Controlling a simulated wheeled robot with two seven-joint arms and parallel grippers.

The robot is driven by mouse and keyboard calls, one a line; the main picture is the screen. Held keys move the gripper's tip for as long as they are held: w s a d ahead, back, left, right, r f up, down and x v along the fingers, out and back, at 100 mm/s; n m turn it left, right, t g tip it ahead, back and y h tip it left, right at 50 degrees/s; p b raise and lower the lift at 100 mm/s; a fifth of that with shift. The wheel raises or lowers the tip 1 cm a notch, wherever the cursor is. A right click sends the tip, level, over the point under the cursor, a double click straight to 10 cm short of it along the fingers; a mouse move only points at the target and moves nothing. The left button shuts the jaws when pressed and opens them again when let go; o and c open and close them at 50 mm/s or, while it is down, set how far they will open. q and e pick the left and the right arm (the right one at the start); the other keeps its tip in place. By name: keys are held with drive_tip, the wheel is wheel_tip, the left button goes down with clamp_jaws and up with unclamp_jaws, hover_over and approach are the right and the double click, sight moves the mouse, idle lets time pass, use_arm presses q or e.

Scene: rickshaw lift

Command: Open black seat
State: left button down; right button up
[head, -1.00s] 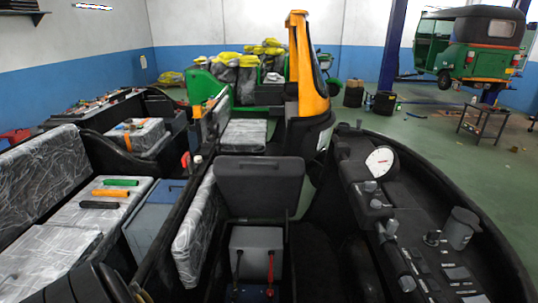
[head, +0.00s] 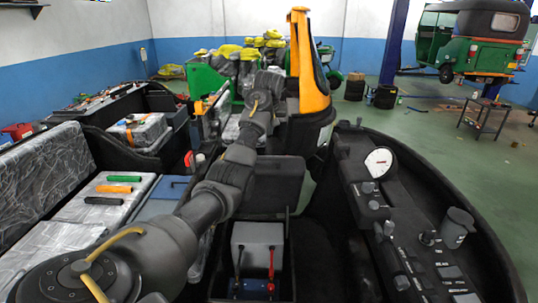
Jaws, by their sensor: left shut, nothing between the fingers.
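The black seat panel (head: 283,187) stands raised behind an open compartment, right of the picture's middle-left. Inside the compartment is a grey battery box (head: 257,240) with a black and a red cable. My left arm comes in from the lower left and reaches across in front of the panel's left part. My left gripper (head: 268,78) is at the arm's far end, beyond and above the panel, apart from it. It is shut and empty, though its fingers are small and hard to make out. My right gripper is out of view.
Right of the compartment is a black dashboard (head: 400,220) with a white gauge (head: 379,162). A yellow-and-black front pillar (head: 311,70) rises behind the panel. Left are wrapped seats (head: 50,165) with green, orange and black handles.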

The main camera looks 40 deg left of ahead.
use_arm(q)
drive_tip(key=shift+a+r, duration=0.1)
drive_tip(key=shift+r, duration=0.1)
drive_tip(key=p, duration=0.5)
approach(269, 154)
drive_tip(key=shift+x, duration=1.05)
drive_tip(key=shift+f, duration=0.45)
drive_tip(key=shift+s+d+f+p, duration=0.85)
drive_tip(key=shift+s+d+p, duration=0.1)
drive_tip(key=shift+p, duration=0.2)
drive_tip(key=shift+s+d+f, duration=0.2)
drive_tip(key=shift+f, duration=0.15)
